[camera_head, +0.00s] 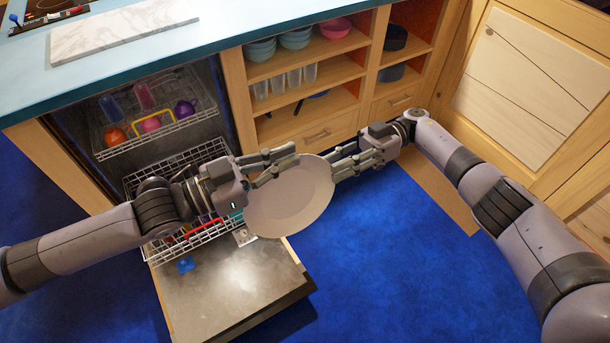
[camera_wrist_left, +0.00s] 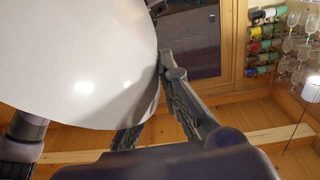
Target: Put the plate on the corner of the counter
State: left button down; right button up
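The pale round plate (camera_head: 288,207) is held tilted in the air above the open dishwasher door, between my two hands. My left gripper (camera_head: 292,158) is at its upper rim, with the fingers around the rim and one across its face. In the left wrist view the plate (camera_wrist_left: 80,60) fills the upper left, beside the left fingers (camera_wrist_left: 155,110). My right gripper (camera_head: 336,164) comes from the right with its fingertips at the plate's right rim; whether they clamp it is unclear.
The dishwasher door (camera_head: 225,290) lies open below, with its lower rack (camera_head: 180,170) pulled out and cups in the upper rack (camera_head: 155,125). A marble board (camera_head: 120,30) lies on the counter near a dark hob. Shelves (camera_head: 300,75) hold bowls and glasses. The counter's right part is bare.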

aim_at(309, 177)
pick_arm(q)
jog(key=shift+r, duration=0.1)
pick_arm(e)
jog(key=x, duration=0.9)
jog(key=shift+s+a+r, duration=0.1)
jog(key=shift+s+a, duration=0.15)
jog(key=shift+a, duration=0.05)
jog(key=shift+c, duration=0.2)
grip_shut()
pick_arm(q)
jog(key=c, duration=1.7)
grip_release()
